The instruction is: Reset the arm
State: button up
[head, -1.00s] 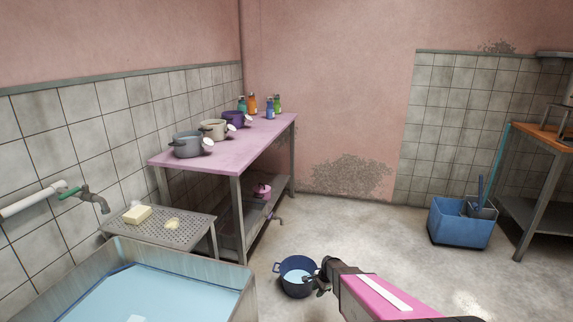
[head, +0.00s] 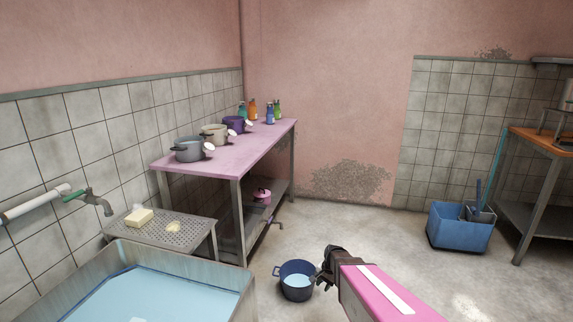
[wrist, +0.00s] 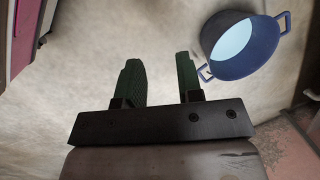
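My pink arm reaches in from the bottom right of the head view, with my gripper (head: 321,281) at its end. In the wrist view the two dark green fingers of my gripper (wrist: 160,80) stand apart with only floor between them. The gripper is open and empty. A dark blue pot (head: 296,288) with light blue liquid stands on the floor just left of the gripper in the head view. In the wrist view the pot (wrist: 250,50) is at the upper right, beyond the right finger; whether they touch is unclear.
A metal basin (head: 247,285) with blue water is at the lower left, beside a perforated stand (head: 175,236) with a soap block (head: 139,217). A pink table (head: 245,150) holds several pots and bottles. A blue mop bucket (head: 460,228) stands right. The middle floor is clear.

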jog(key=s+d+r+n+h, duration=0.1)
jog(key=s+r+n, duration=0.3)
jog(key=r, duration=0.6)
jog(key=s+d+r+n+h, duration=0.1)
jog(key=s+r+n, duration=0.2)
jog(key=s+r, duration=0.6)
jog(key=shift+d+r+n, duration=0.4)
jog(key=shift+r, duration=0.05)
